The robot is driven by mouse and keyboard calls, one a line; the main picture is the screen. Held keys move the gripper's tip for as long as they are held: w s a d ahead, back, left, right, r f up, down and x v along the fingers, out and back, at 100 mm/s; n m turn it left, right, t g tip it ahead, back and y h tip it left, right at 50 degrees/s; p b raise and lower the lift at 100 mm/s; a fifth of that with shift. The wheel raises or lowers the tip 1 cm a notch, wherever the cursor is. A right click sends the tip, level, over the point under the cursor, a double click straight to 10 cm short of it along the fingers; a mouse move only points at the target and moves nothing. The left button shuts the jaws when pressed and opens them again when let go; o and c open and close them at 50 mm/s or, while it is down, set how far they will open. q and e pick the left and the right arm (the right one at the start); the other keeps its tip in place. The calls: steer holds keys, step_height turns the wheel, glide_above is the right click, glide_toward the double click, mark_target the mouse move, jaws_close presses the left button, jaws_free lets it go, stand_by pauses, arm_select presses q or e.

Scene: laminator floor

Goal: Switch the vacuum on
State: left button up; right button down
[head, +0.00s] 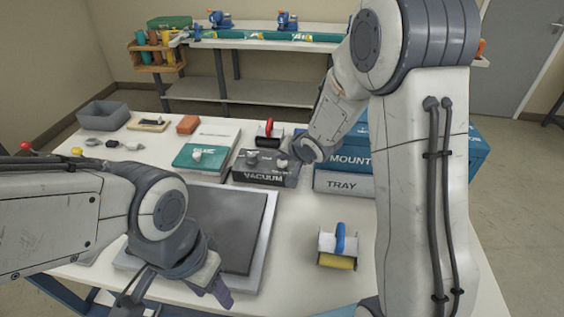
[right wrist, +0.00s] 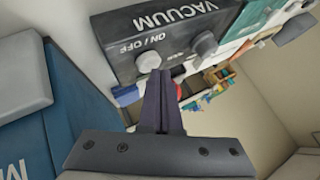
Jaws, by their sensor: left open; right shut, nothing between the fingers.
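The vacuum box (head: 264,178) is dark grey with VACUUM lettering, on the table behind the dark plate. It also shows upside down in the right wrist view (right wrist: 125,35), with an ON / OFF label and two round knobs. One knob (right wrist: 147,62) sits near the ON / OFF label; the other knob (right wrist: 204,43) is further right. My right gripper (right wrist: 161,74) is shut and empty, its tips right at the knob by the label; I cannot tell whether they touch. My left gripper (head: 222,292) is open and empty, low over the front of the plate, partly hidden by its wrist.
A blue MOUNT box (head: 345,160) and a grey TRAY box (head: 343,184) stand right of the vacuum box. A teal booklet (head: 207,157) lies to its left. A blue-handled roller (head: 338,245) sits on the right. A grey bin (head: 103,114) stands far left.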

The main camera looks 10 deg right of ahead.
mark_target(284, 165)
steer(key=shift+f, duration=0.3)
stand_by(0.5)
steer(key=shift+r+p, duration=0.8)
step_height(284, 165, up, 6)
steer(key=p, duration=0.7)
steer(key=shift+s+d, duration=0.1)
stand_by(0.4)
